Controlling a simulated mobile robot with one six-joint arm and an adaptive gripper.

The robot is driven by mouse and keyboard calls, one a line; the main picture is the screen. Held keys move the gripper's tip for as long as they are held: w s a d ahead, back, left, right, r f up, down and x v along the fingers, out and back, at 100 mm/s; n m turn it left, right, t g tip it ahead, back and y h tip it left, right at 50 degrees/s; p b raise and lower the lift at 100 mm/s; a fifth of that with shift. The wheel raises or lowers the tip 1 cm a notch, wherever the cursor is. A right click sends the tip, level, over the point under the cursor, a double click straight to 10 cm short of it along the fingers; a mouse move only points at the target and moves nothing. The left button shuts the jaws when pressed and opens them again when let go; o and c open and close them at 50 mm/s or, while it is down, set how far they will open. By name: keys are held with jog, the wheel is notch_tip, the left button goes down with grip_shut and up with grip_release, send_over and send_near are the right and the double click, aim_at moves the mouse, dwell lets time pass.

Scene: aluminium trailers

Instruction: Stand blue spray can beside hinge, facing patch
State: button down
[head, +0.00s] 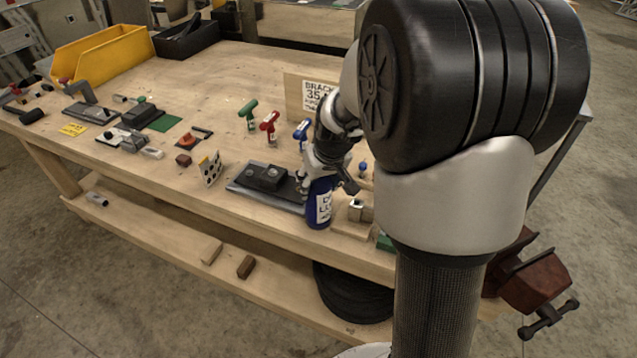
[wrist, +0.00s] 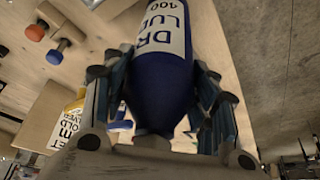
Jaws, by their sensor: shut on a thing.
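The blue spray can (head: 319,206), with a white label, is near the bench's front edge in the head view. It looks roughly upright; I cannot tell whether its base touches the bench. My gripper (head: 322,180) is shut around its upper part. In the wrist view the can (wrist: 166,85) lies between both fingers of my gripper (wrist: 160,100), its label reading partly "LU" and "400". A grey plate with a dark block (head: 266,178) lies just left of the can. A bent metal piece (head: 88,109), possibly the hinge, is far left. A green square (head: 165,123) may be the patch.
A wooden block with a metal piece (head: 358,210) is close right of the can. Green (head: 248,113), red (head: 270,125) and blue (head: 301,132) handled tools stand behind. A yellow bin (head: 100,55) is far left.

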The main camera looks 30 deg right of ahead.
jog(key=c, duration=0.6)
grip_release()
jog(key=shift+f, duration=0.15)
jog(key=d+p+v, duration=0.1)
jog(key=p+v, duration=0.3)
jog(key=v, duration=0.8)
jog(key=shift+n+y, duration=0.3)
jog(key=shift+n, duration=0.4)
jog(key=s+a+r, duration=0.1)
jog(key=s+a, duration=0.4)
jog(key=s, duration=0.2)
jog(key=s+a+r, duration=0.2)
jog(key=s+a, duration=0.2)
jog(key=s, duration=0.3)
jog(key=s+a+r, duration=0.1)
jog(key=s+a, duration=0.4)
jog(key=s, duration=0.2)
jog(key=shift+a+r, duration=0.3)
